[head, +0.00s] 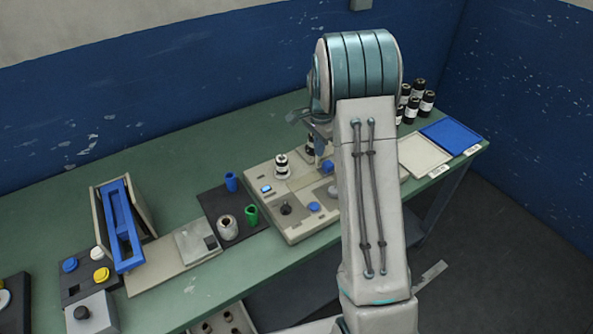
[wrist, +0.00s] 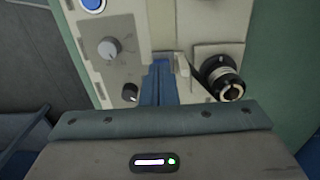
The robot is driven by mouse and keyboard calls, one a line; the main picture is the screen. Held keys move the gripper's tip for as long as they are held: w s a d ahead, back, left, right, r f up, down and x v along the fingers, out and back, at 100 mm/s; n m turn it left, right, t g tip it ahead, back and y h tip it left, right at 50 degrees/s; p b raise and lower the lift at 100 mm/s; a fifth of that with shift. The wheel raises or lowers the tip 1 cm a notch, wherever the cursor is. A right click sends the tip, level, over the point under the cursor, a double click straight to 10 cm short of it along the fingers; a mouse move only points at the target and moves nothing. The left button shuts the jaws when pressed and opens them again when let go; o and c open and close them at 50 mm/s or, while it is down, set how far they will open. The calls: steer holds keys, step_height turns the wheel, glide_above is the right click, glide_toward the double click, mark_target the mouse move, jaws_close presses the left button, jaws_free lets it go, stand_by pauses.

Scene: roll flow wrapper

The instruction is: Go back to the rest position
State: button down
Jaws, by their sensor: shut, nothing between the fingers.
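My gripper shows in the wrist view (wrist: 158,72) with its blue fingers together and nothing between them. It points at a beige machine panel (wrist: 75,28). In the head view my arm hides most of the gripper, which is above the back right part of the beige wrapper machine (head: 262,222) on the green table. In the wrist view a black and white cylinder (wrist: 222,80) is right of the fingers, apart from them. A grey knob (wrist: 109,48) and a black knob (wrist: 130,92) are to their left.
A blue-framed box (head: 122,235) stands at the left of the green table (head: 60,205). A dark mat (head: 213,202) carries blue, green and whitish cups. Several dark jars (head: 412,108), a cream tray (head: 425,157) and a blue tray (head: 450,136) are right of my arm.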

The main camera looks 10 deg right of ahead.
steer(key=s+a+r+n+t, duration=0.1)
steer(key=s+a+r+n, duration=0.2)
steer(key=s+r, duration=0.35)
steer(key=s+a+r+n+t, duration=0.1)
steer(key=s+a+r+n, duration=0.1)
steer(key=s+r+n, duration=0.35)
steer(key=s+a+r+n, duration=0.1)
steer(key=s+a+n, duration=0.1)
steer(key=s, duration=0.7)
steer(key=s+a+r+n+t, duration=0.1)
steer(key=s+n, duration=0.3)
steer(key=s, duration=0.6)
steer(key=shift+a+r, duration=0.15)
steer(key=shift+a, duration=0.25)
